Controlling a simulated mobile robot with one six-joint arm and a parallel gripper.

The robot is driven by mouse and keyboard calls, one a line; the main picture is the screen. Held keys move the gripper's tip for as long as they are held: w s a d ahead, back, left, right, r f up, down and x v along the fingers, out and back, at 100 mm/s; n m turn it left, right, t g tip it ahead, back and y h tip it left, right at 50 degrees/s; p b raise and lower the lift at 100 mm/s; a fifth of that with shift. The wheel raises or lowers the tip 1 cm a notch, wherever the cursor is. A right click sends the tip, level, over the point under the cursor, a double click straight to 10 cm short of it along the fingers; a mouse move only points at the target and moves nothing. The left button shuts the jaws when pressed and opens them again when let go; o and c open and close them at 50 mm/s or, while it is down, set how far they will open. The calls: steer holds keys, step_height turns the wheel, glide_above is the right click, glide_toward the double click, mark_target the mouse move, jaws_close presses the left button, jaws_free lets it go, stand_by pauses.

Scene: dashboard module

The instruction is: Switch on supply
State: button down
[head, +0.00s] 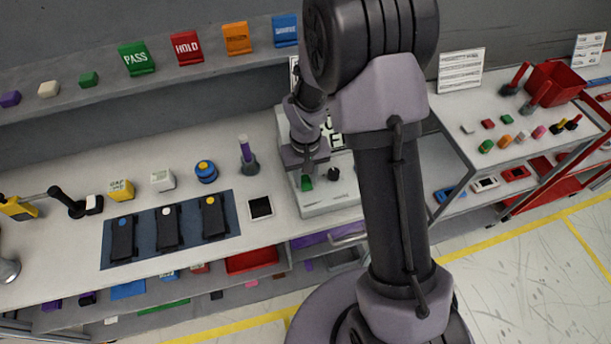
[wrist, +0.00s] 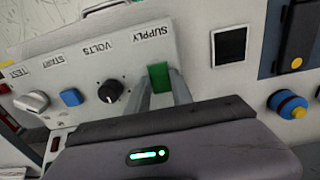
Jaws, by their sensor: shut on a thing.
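The light grey supply panel (head: 328,204) stands on the bench, partly hidden by my arm in the head view. In the wrist view the panel (wrist: 120,58) is labelled SUPPLY, VOLTS, START and TEST. The green supply switch (wrist: 158,76) is under the SUPPLY label, and its green also shows in the head view (head: 306,184). My gripper (wrist: 161,84) has one finger on each side of the switch and is shut on it. The head view shows my gripper (head: 308,174) low over the panel. Whether the switch is on cannot be told.
Beside the switch are a black VOLTS knob (wrist: 111,91), a blue START button (wrist: 71,97) and a grey TEST control (wrist: 32,101). A dark square pad (head: 260,208) and a blue mat (head: 152,258) with black devices lie left of the panel.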

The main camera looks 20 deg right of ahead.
mark_target(307, 186)
steer(key=c, duration=1.1)
jaws_free()
step_height(307, 186, up, 18)
steer(key=p, duration=0.4)
steer(key=shift+f, duration=0.25)
steer(key=f+b, duration=0.5)
steer(key=f, duration=0.1)
steer(key=f+b, duration=0.5)
steer(key=s+f+b, duration=0.1)
steer(key=f+b, duration=0.5)
steer(key=shift+f, duration=0.35)
